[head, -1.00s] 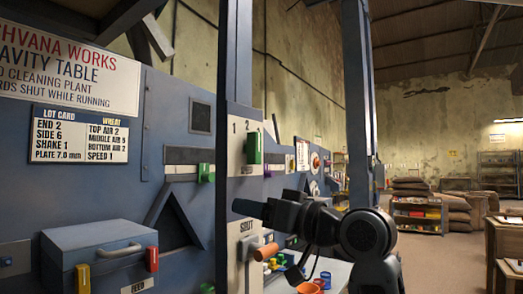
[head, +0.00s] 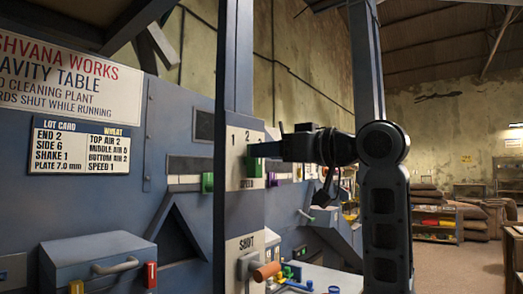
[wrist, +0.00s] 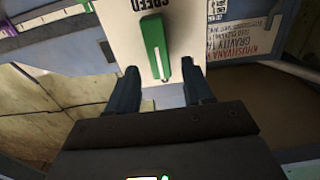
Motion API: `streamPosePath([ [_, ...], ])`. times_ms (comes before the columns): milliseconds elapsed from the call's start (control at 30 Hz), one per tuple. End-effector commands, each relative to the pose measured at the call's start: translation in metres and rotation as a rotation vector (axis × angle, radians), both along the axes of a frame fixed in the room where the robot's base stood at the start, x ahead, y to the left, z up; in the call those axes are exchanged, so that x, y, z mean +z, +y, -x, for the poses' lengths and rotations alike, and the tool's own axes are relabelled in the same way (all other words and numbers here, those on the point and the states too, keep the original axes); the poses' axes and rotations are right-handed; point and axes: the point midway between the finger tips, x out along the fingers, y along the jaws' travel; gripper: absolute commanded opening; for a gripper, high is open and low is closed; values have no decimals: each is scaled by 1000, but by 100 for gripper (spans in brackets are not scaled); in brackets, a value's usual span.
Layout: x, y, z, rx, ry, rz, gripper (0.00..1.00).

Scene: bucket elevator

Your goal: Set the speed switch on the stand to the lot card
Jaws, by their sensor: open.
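The lot card (head: 81,147) on the blue panel at left reads SPEED 1. The speed switch (head: 254,162) is a green lever on a pale plate (head: 233,165) on the stand. Numbers 1 and 2 show above it; my gripper hides part of the plate. The lever is right of the 1, but its exact setting is unclear. In the wrist view, the lever (wrist: 155,47) has a white line and the plate's SPEED label appears upside down. My gripper (wrist: 163,90) is open, its fingers on either side of the lever's near end; contact is not visible. It also shows in the head view (head: 264,150).
Below is a SHUT plate with an orange-handled lever (head: 265,271). A green slider (head: 207,182) sits on the panel left of the stand post. A grey box (head: 97,262) with a handle stands at lower left. Shelves and sacks are far right.

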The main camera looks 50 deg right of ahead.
Motion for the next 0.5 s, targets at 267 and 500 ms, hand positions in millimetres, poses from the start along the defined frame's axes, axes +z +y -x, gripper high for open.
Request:
streamPosePath([
  [267, 0, 1, -26, 0, 1, -1, 51],
  [500, 0, 1, -27, -1, -1, -1, 51],
])
